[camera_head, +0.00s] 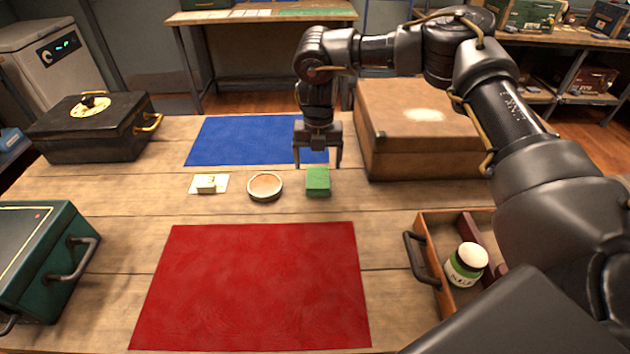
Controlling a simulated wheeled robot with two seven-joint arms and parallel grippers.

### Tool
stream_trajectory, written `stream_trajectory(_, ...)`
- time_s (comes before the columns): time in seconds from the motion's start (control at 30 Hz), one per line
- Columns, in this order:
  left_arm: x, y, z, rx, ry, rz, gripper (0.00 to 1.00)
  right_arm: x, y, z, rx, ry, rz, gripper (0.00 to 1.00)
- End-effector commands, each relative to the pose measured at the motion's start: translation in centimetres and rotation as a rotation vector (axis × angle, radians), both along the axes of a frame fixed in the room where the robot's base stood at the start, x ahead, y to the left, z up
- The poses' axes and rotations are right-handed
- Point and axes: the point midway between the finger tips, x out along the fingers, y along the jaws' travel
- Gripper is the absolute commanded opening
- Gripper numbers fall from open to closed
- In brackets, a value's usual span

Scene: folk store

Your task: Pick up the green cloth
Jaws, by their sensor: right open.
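The green cloth (318,182) is a small folded block lying on the wooden table, right of a round tin. My right gripper (318,164) points straight down just above and behind the cloth in the picture. Its two fingers are spread apart with nothing between them. Whether the fingertips are level with the cloth or higher cannot be told. My left gripper does not show.
A round tin (265,186) and a small pale item on a card (206,184) lie left of the cloth. A blue mat (235,140) is behind, a red mat (255,285) in front. A wooden case (420,150) and an open drawer box (428,250) with a jar (466,264) stand right.

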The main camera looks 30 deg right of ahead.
Motion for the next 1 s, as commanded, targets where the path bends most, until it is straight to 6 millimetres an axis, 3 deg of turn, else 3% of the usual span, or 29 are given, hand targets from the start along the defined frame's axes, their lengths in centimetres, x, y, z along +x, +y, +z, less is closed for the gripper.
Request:
stream_trajectory(0.2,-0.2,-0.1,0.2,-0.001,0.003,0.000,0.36,0.0,0.1,-0.6,-0.001,0.000,0.001,0.82)
stream_trajectory(0.53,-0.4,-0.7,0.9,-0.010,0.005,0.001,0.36,-0.3,0.3,-5.0,-0.001,0.002,0.002,0.82)
stream_trajectory(0.8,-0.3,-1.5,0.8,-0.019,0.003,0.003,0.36,-0.2,0.3,-5.4,0.000,0.000,0.002,0.82)
stream_trajectory(1.0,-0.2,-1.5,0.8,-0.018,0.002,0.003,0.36,-0.2,0.3,-5.4,0.000,0.000,0.002,0.58)
